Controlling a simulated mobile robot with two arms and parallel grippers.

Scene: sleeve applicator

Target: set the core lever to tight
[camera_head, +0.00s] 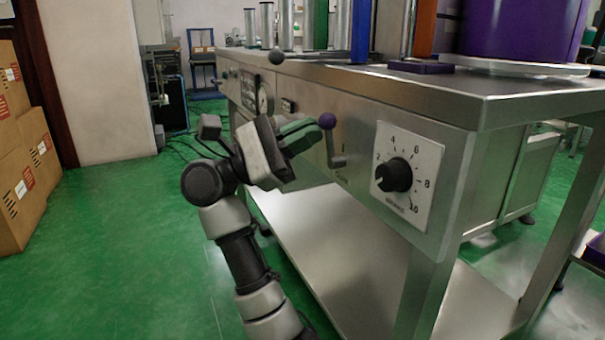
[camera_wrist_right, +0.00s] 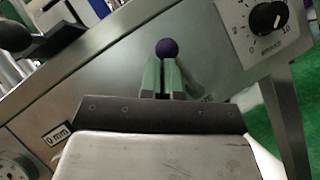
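A small crank lever with a purple ball knob (camera_head: 328,121) stands on the steel front panel, its arm pointing up from a pivot near the panel's lower edge. The marking below it is too small to read. My right gripper (camera_head: 311,134) is close to the knob, coming from the left. In the right wrist view the purple knob (camera_wrist_right: 167,48) shows just beyond and between the fingertips of my right gripper (camera_wrist_right: 162,66). A narrow gap shows between the green fingers; I cannot tell whether they touch the lever. My left gripper is not in view.
A dial with a black knob (camera_head: 394,175) sits right of the lever. Boxes (camera_head: 22,160) are stacked at far left; green floor is free.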

